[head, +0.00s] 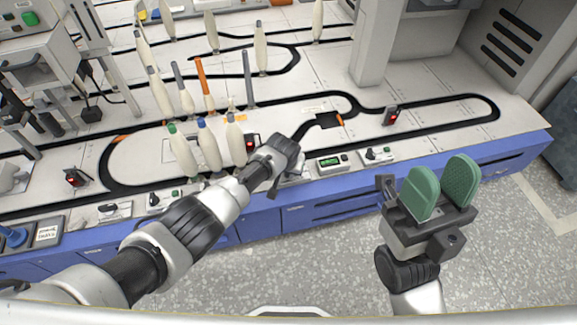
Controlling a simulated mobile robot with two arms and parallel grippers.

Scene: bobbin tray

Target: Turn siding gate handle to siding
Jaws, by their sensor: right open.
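A dark piece with an orange end (328,120) sits on the black track in the middle of the table; I cannot tell if it is the siding gate. No readable label shows which handle is the siding gate's. My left gripper (287,158) is over the front edge, left of the right-of-centre knob; its fingers are hidden or too dark to tell. My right gripper (441,184), with green pads, is open and empty in front of the blue table front.
Several upright pale bobbins (208,148) stand behind my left arm, with an orange rod (204,82) among them. A white column (376,40) rises at the back. The floor at the right is clear.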

